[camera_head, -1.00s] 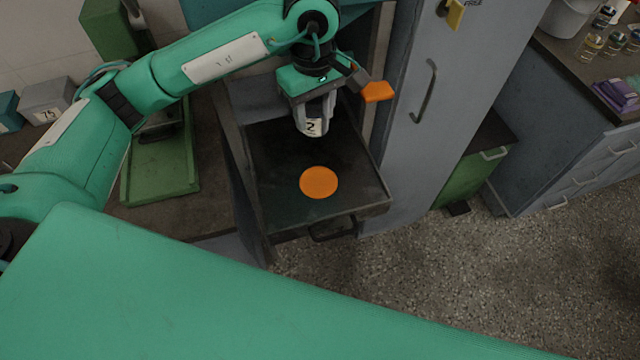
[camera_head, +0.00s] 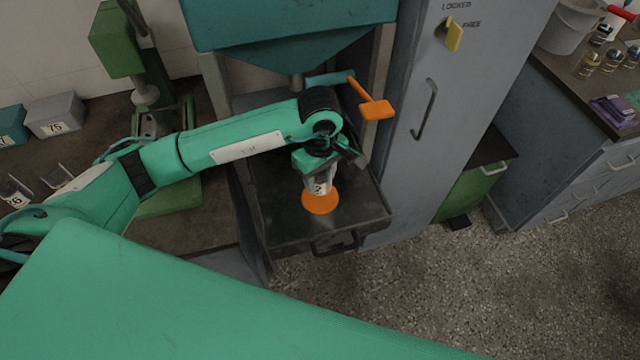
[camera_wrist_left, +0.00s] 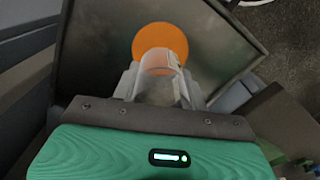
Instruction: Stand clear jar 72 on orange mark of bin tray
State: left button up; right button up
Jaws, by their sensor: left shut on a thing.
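The clear jar 72 (camera_head: 320,187) is in my left gripper (camera_head: 318,182), which is shut on it. Its white label shows, but the gripper partly covers it. The orange mark (camera_head: 320,203) is a round disc on the dark bin tray (camera_head: 283,232). In the head view the jar overlaps the back part of the mark. In the left wrist view the jar (camera_wrist_left: 160,62) overlaps the near edge of the orange mark (camera_wrist_left: 160,40). I cannot tell whether the jar touches the tray. My right gripper is not in view.
An orange lever (camera_head: 375,107) sticks out above the tray's back right. A grey cabinet (camera_head: 440,110) stands to the right of the tray. A green press (camera_head: 125,45) stands at the back left. Bare tray surface lies around the mark.

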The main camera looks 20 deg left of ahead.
aim_at(320, 187)
pick_arm(q)
notch_tip(320, 187, down, 4)
jog(key=shift+f, duration=0.1)
jog(key=shift+f, duration=0.15)
jog(key=o, duration=1)
